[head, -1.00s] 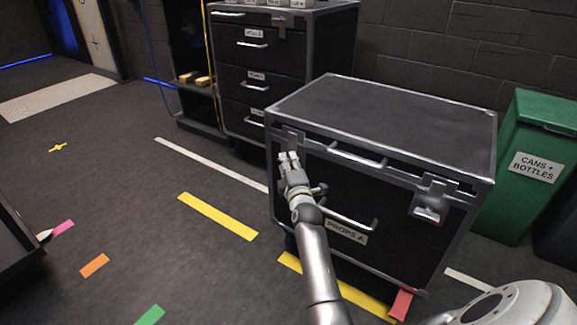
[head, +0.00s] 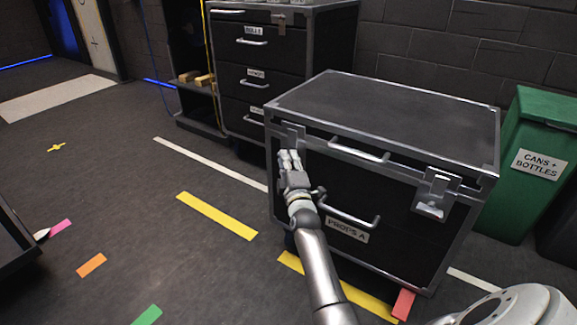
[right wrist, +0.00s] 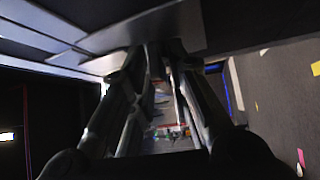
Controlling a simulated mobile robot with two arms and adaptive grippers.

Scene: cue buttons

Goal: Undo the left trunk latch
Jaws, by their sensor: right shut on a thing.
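The black trunk (head: 390,105) with metal edges stands closed in the head view, labelled PROPS A. Its left latch (head: 292,133) is at the upper left of the front face, partly hidden by my right gripper (head: 290,160). That gripper is shut on the lower part of the left latch. In the right wrist view my right gripper (right wrist: 160,50) has its fingertips against a pale metal plate (right wrist: 185,28), blurred. The right latch (head: 434,194) hangs down on the front. My left gripper is not in view.
A front handle (head: 350,217) sits just right of my right wrist. A green bin (head: 530,165) stands close to the trunk's right side. A dark drawer cabinet (head: 262,75) is behind it to the left. The floor at left is mostly clear, with tape marks.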

